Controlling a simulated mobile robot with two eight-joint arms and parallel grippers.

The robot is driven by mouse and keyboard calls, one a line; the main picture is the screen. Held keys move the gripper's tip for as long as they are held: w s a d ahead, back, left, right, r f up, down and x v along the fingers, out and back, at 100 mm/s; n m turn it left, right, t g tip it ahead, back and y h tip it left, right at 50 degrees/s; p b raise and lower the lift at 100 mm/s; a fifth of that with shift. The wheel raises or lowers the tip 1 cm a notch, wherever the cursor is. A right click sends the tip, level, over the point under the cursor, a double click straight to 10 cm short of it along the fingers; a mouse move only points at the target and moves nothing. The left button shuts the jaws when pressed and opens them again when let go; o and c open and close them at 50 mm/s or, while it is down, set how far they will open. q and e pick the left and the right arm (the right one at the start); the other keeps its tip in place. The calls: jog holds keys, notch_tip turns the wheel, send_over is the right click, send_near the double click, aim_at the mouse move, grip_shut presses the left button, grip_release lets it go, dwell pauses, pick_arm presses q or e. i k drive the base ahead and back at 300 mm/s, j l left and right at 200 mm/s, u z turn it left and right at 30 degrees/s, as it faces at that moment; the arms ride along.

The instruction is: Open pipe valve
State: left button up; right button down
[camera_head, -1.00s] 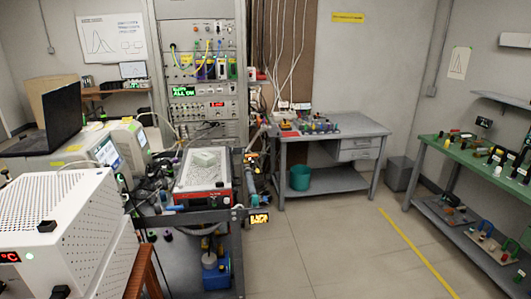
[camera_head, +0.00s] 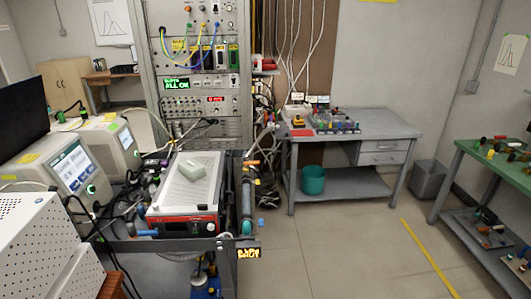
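A grey pipe (camera_head: 247,197) runs along the right side of the dark cart in the middle of the view. A small orange part (camera_head: 252,163), perhaps a valve handle, sits at its far end. A blue part (camera_head: 261,222) shows beside its near end. I cannot tell for sure which is the valve, or its position. Neither of my grippers is in view.
A red-fronted instrument (camera_head: 182,226) sits on the cart. White machines crowd the left. A grey workbench (camera_head: 390,125) with a teal bucket (camera_head: 313,180) stands behind, and a green-topped bench (camera_head: 485,160) at right. The floor (camera_head: 340,245) between is clear.

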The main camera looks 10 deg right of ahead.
aim_at(246, 164)
jog(key=i+l+z, duration=0.15)
jog(key=i, duration=1.1)
